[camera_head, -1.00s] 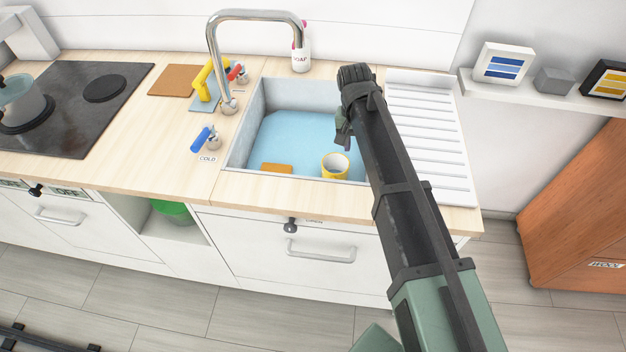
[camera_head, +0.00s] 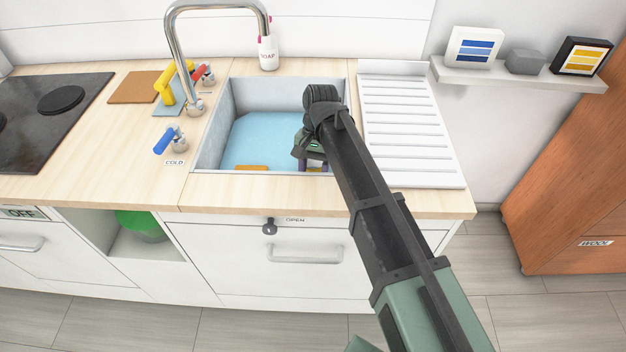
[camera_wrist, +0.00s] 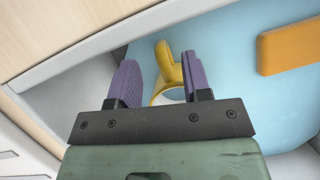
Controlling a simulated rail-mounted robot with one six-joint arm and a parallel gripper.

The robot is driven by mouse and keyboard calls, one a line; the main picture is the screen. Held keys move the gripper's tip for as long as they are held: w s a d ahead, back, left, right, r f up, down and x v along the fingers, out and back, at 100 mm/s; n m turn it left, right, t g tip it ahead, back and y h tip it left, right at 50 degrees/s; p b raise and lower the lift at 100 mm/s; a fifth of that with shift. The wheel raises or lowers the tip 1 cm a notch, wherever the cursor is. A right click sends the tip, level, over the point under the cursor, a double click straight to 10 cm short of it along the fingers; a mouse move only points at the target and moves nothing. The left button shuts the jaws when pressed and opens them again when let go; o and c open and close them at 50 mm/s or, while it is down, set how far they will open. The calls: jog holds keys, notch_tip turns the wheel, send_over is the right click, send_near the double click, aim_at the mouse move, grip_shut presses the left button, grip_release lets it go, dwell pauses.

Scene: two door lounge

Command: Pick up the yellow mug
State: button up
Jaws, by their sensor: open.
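The yellow mug (camera_wrist: 163,62) is in the wrist view, in the blue-bottomed sink (camera_head: 212,135). Its handle and part of its rim show, with a pale inside; the rest is hidden by my gripper. My gripper (camera_wrist: 158,60) is open with two purple fingers, left and right of the picture. The mug shows between the fingers, nearer the right one, which overlaps it in the picture. I cannot tell whether they touch. In the head view my gripper (camera_head: 313,158) is low over the sink's front right part and hides nearly all of the mug.
An orange sponge (camera_wrist: 287,48) lies in the sink, to the right in the wrist view. The sink's front wall and wooden counter edge (camera_head: 320,195) are close to my gripper. The tap (camera_head: 175,50) arches at the left; a white draining board (camera_head: 405,130) lies right.

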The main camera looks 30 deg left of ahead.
jog(key=b+x, duration=0.1)
jog(key=x, duration=0.2)
jog(key=shift+w, duration=0.1)
jog(key=shift+r, duration=0.25)
grip_shut()
jog(key=shift+r+p, duration=0.15)
jog(key=shift+p, duration=0.15)
notch_tip(320, 180, up, 20)
jog(key=p, duration=1.9)
jog(key=shift+p, duration=0.4)
